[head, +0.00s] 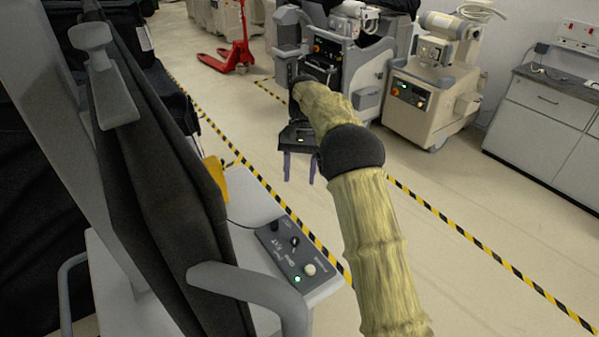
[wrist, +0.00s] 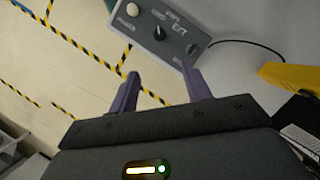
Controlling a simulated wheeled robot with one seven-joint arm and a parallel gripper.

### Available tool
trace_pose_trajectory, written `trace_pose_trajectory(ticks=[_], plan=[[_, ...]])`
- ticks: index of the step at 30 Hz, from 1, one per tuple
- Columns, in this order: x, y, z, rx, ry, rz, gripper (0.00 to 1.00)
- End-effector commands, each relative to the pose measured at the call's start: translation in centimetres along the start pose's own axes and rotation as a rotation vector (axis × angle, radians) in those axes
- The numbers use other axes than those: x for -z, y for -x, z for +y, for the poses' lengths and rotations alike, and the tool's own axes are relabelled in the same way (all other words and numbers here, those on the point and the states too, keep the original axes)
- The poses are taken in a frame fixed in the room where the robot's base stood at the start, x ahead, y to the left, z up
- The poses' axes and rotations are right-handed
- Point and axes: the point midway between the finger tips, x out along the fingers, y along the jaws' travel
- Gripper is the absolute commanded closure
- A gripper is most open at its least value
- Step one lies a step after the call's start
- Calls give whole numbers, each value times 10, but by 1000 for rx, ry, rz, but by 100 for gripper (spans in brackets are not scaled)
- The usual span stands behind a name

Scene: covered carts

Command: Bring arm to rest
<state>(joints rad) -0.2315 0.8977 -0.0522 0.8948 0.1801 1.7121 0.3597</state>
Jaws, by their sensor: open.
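My arm (head: 370,235) reaches forward from the lower right of the head view and bends at a black joint. My gripper (head: 299,180) hangs at its end, fingers pointing down, beyond the white cart top. In the wrist view the two purple fingers of my gripper (wrist: 158,92) stand apart with nothing between them. The gripper is open and empty. In the wrist view a grey control box (wrist: 160,28) lies beyond the fingertips; I cannot tell the exact distance.
The grey control box (head: 287,252) sits on a white cart top (head: 253,207) beside a dark covered frame (head: 165,190) at the left. A yellow object (head: 216,177) is near it. Beige machines (head: 430,95) stand behind. Striped tape (head: 480,258) crosses open floor at the right.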

Motion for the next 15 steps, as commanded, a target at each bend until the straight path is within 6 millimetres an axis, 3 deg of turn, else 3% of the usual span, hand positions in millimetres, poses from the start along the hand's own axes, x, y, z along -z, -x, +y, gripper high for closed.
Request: trace_pose_trajectory(ticks=[15], plan=[[-2, 0, 5, 6, -1, 15, 51]])
